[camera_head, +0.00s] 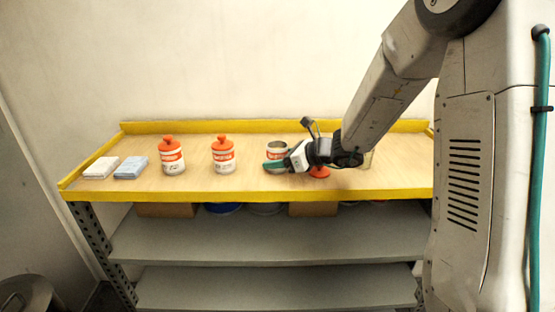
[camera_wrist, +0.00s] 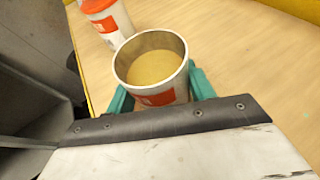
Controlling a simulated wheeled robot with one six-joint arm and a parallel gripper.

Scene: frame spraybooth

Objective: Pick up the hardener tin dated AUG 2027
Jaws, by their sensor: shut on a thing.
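A white open-topped tin with an orange-red label (camera_head: 277,150) is between the teal fingers of my gripper (camera_head: 274,166). In the wrist view the gripper (camera_wrist: 160,92) is shut on this tin (camera_wrist: 152,97), whose inside looks tan. It is upright at the shelf's right half; I cannot tell if it touches the top. Two white tins with orange caps stand to the left, one at far left (camera_head: 172,158) and one nearer the middle (camera_head: 223,156). One capped tin shows in the wrist view (camera_wrist: 107,22). No date is legible on any tin.
The wooden shelf top (camera_head: 120,184) has a raised yellow rim. A red-orange object (camera_head: 320,172) shows beneath my arm, partly hidden. Boxes and tins sit on the grey shelf below. The top between cloths and tins is clear.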

